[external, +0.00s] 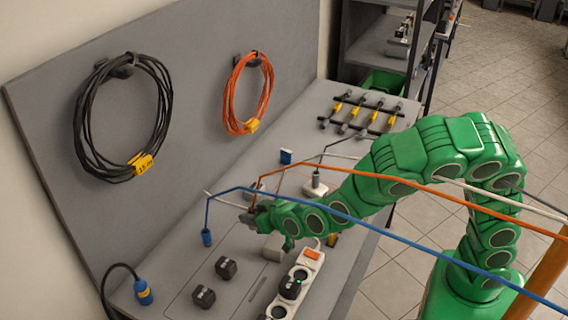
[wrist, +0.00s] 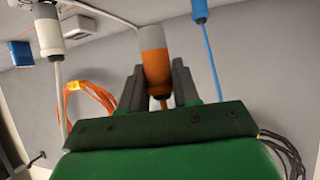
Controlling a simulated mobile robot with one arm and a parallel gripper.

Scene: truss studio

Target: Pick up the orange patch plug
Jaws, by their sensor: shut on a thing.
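The orange patch plug (wrist: 154,62), orange with a pale grey end, sits between the two dark fingers of my gripper (wrist: 156,86) in the wrist view. The fingers are shut on its sides, and its orange cable runs down between them. In the external view my gripper (external: 256,216) is low over the grey bench, with the orange cable (external: 256,180) coming down to it. The plug itself is mostly hidden there by the gripper. I cannot tell whether it touches the bench.
A blue plug (external: 207,237) on a blue cable is left of my gripper; a white plug (external: 316,184) is behind it. A power strip (external: 300,272) and black blocks (external: 226,268) lie in front. Cables cross over my arm. Coils (external: 248,95) hang on the back panel.

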